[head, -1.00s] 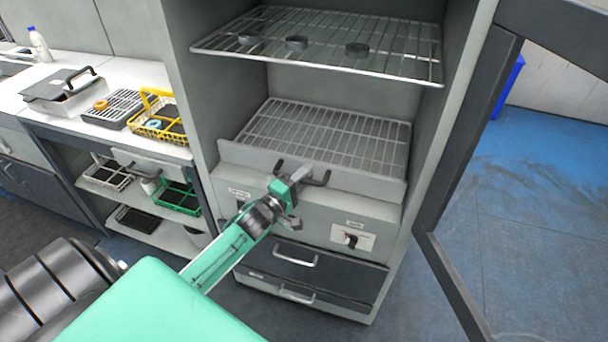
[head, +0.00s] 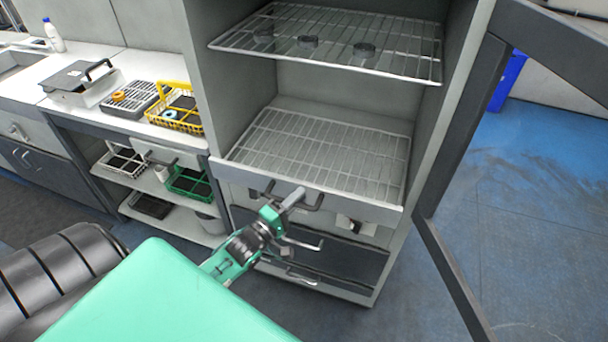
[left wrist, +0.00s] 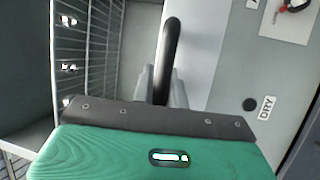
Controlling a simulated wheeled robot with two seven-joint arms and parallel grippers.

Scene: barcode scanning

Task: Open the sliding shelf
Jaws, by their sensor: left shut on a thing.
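The sliding shelf (head: 365,208) is the lower wire rack with a light grey front panel, inside the tall grey cabinet. It juts forward of the cabinet's lower front in the head view. Its dark handle (head: 317,202) is on the front panel and also shows in the left wrist view (left wrist: 168,50). My left gripper (head: 292,198) is shut on the handle, with its fingers on either side of the bar (left wrist: 160,85). The fingers hide part of the handle. My right gripper is not in view.
An upper wire rack (head: 390,68) holds dark rings. The cabinet door (head: 468,130) stands open at the right. At the left, a bench carries a yellow basket (head: 178,120). Blue floor at the right is clear.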

